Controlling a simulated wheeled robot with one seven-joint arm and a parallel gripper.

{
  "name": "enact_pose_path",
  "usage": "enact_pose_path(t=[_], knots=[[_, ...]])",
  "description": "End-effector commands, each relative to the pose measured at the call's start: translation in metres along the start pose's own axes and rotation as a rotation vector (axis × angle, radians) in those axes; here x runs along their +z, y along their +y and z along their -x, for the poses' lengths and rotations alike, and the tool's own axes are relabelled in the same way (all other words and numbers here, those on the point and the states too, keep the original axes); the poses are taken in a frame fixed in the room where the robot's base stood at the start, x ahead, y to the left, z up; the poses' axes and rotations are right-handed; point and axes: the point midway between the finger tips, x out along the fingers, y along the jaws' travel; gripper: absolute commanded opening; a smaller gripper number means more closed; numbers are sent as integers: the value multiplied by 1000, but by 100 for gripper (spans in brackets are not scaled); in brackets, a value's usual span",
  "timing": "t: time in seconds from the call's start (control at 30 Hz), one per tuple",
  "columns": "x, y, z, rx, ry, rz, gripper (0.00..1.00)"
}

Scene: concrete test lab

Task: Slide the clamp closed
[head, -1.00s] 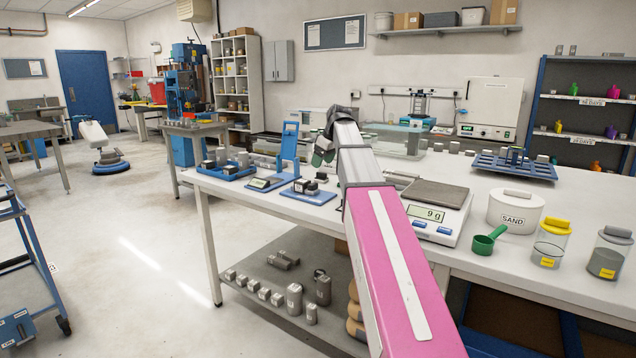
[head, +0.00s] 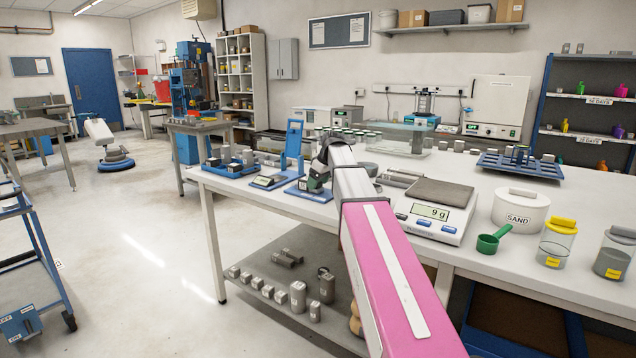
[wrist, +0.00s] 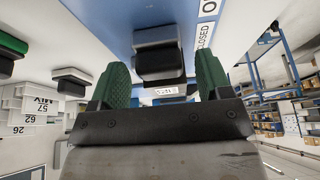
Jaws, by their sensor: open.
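The clamp is a blue plate (head: 310,194) lying near the bench's left edge in the head view. In the wrist view its plate (wrist: 95,12) fills the top, with a label reading CLOSED to the right of a grey and black sliding block (wrist: 158,58). My gripper (wrist: 160,88) is open, with its green fingers on either side of the block. I cannot tell whether they touch it. In the head view my gripper (head: 315,182) is low over the plate and hides the block.
A blue upright stand (head: 293,140) rises just behind the clamp. A scale (head: 434,212) stands right of my arm.

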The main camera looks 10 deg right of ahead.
Motion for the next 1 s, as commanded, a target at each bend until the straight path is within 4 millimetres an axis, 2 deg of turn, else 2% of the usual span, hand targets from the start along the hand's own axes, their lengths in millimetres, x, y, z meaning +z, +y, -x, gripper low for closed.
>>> enact_pose_path(t=[0.1,0.13,0.3,0.33,0.6,0.63,0.7,1.0], knots=[[0,0,0,0,0,0,71],[0,0,0,0,0,0,65],[0,0,0,0,0,0,9],[0,0,0,0,0,0,4],[3,0,1,-1,-1,0,4],[3,0,1,-1,-1,0,53],[3,0,1,-1,-1,0,71],[3,0,3,0,0,0,71]])
